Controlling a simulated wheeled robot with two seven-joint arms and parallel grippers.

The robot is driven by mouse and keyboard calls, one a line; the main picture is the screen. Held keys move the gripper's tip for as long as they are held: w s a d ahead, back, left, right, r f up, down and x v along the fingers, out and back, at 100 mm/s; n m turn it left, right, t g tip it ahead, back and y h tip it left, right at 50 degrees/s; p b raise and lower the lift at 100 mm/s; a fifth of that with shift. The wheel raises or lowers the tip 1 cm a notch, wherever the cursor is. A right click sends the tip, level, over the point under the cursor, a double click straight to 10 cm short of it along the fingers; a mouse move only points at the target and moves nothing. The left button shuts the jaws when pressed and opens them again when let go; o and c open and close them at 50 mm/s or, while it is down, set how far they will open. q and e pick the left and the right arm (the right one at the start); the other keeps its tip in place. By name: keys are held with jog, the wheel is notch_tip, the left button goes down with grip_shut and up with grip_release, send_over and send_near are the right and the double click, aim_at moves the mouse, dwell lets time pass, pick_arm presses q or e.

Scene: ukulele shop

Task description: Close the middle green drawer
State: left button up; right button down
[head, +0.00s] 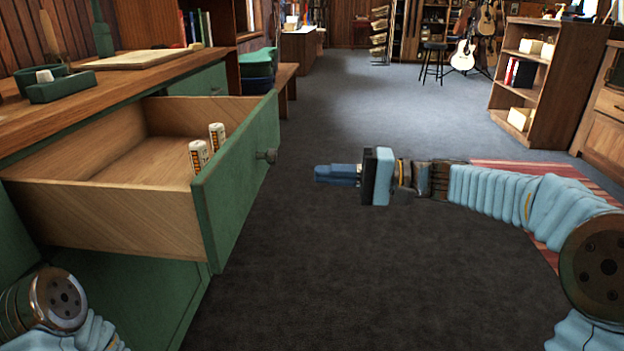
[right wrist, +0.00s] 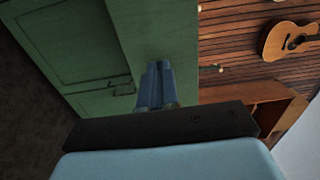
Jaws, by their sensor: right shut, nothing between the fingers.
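The green-fronted drawer (head: 238,170) stands pulled out of the cabinet at the left in the head view, its wooden inside showing. Two small white cylinders with orange markings (head: 199,155) stand in it. A round dark knob (head: 267,155) sits on its front. My right gripper (head: 318,174) is shut and empty, a short way to the right of the knob, pointing left at it and apart from it. In the right wrist view its shut fingers (right wrist: 158,68) show against green cabinet surfaces. My left arm shows at the lower left; its gripper is out of view.
The cabinet's wooden top (head: 135,75) holds a green tray (head: 65,88) and a board (head: 145,59). Below the drawer is a green cabinet front. A shelf unit (head: 545,85) stands at the right. The dark carpet is open between, with a red striped rug under my right arm.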

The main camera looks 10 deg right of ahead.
aim_at(247, 172)
jog(key=x, duration=1.2)
jog(key=shift+f, duration=0.1)
jog(key=shift+a, duration=0.1)
jog(key=shift+w+a, duration=0.15)
jog(key=shift+a, duration=0.45)
jog(key=b+x, duration=0.1)
jog(key=x, duration=0.8)
jog(key=shift+w+a+f, duration=0.1)
jog(key=shift+a, duration=0.2)
jog(key=x, duration=0.7)
jog(key=shift+p, duration=0.4)
jog(key=p+x, duration=0.3)
jog(key=x, duration=0.4)
jog(key=p+x, duration=0.3)
jog(key=x, duration=0.4)
jog(key=shift+w+r+p, duration=0.1)
jog(key=shift+r+p, duration=0.1)
jog(key=shift+p, duration=0.15)
jog(key=shift+a, duration=0.1)
jog(key=shift+r, duration=0.1)
